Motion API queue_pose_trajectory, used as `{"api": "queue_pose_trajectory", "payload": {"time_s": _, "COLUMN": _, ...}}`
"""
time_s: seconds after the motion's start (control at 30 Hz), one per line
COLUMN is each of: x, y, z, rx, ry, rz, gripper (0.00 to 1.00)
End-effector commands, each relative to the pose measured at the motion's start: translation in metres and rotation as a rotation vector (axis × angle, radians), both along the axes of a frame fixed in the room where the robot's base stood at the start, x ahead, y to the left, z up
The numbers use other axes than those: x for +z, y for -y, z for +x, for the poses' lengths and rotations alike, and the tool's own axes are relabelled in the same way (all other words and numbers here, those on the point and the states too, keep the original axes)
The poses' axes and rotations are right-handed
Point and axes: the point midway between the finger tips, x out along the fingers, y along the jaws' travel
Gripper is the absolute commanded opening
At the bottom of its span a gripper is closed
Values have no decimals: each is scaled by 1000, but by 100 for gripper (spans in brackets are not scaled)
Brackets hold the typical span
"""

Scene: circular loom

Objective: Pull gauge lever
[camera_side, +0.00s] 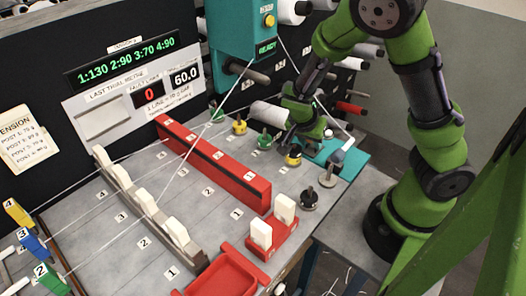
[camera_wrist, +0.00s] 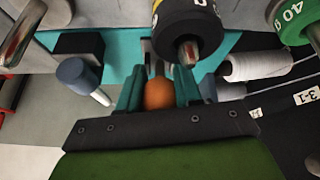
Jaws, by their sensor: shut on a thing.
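My gripper (camera_wrist: 158,88) is shut on an orange ball-shaped knob (camera_wrist: 158,96) in the wrist view, with a teal finger on each side of it. In the side view my gripper (camera_side: 308,138) is low over the back edge of a teal plate (camera_side: 352,160), and the knob cannot be made out there. The teal plate also shows in the wrist view (camera_wrist: 118,48). A blue-grey capped post (camera_side: 337,156) stands on the plate beside my gripper; it is left of it in the wrist view (camera_wrist: 78,72).
A yellow-and-black weight (camera_side: 293,156) and a green weight (camera_side: 264,142) stand close left of my gripper. A white spool (camera_side: 270,113) is behind them. A long red bar (camera_side: 212,160) and a red tray (camera_side: 225,275) are further left and front. White threads cross the table.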

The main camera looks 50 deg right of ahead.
Motion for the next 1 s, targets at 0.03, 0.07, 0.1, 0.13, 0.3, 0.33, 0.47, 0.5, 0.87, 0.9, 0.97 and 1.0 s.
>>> {"api": "queue_pose_trajectory", "payload": {"time_s": 0.03, "x": 0, "y": -1, "z": 0, "rx": 1, "ry": 0, "rz": -4, "gripper": 0}}
{"api": "queue_pose_trajectory", "payload": {"time_s": 0.07, "x": 0, "y": -1, "z": 0, "rx": 0, "ry": 0, "rz": -6, "gripper": 0}}
{"api": "queue_pose_trajectory", "payload": {"time_s": 0.1, "x": 0, "y": -1, "z": 0, "rx": 1, "ry": 0, "rz": -7, "gripper": 0}}
{"api": "queue_pose_trajectory", "payload": {"time_s": 0.13, "x": 0, "y": -1, "z": 0, "rx": 1, "ry": 0, "rz": -8, "gripper": 0}}
{"api": "queue_pose_trajectory", "payload": {"time_s": 0.3, "x": -1, "y": -2, "z": 0, "rx": 3, "ry": -1, "rz": -8, "gripper": 0}}
{"api": "queue_pose_trajectory", "payload": {"time_s": 0.33, "x": -1, "y": -2, "z": 0, "rx": 3, "ry": -1, "rz": -7, "gripper": 0}}
{"api": "queue_pose_trajectory", "payload": {"time_s": 0.47, "x": -1, "y": -2, "z": 0, "rx": 5, "ry": -2, "rz": -7, "gripper": 38}}
{"api": "queue_pose_trajectory", "payload": {"time_s": 0.5, "x": -1, "y": -2, "z": 0, "rx": 5, "ry": -2, "rz": -7, "gripper": 44}}
{"api": "queue_pose_trajectory", "payload": {"time_s": 0.87, "x": -1, "y": -1, "z": 0, "rx": 2, "ry": -2, "rz": -7, "gripper": 59}}
{"api": "queue_pose_trajectory", "payload": {"time_s": 0.9, "x": 0, "y": -2, "z": 0, "rx": 3, "ry": -1, "rz": -7, "gripper": 59}}
{"api": "queue_pose_trajectory", "payload": {"time_s": 0.97, "x": 4, "y": -3, "z": 0, "rx": 3, "ry": 0, "rz": -7, "gripper": 59}}
{"api": "queue_pose_trajectory", "payload": {"time_s": 1.0, "x": 7, "y": -5, "z": 1, "rx": 4, "ry": 2, "rz": -7, "gripper": 59}}
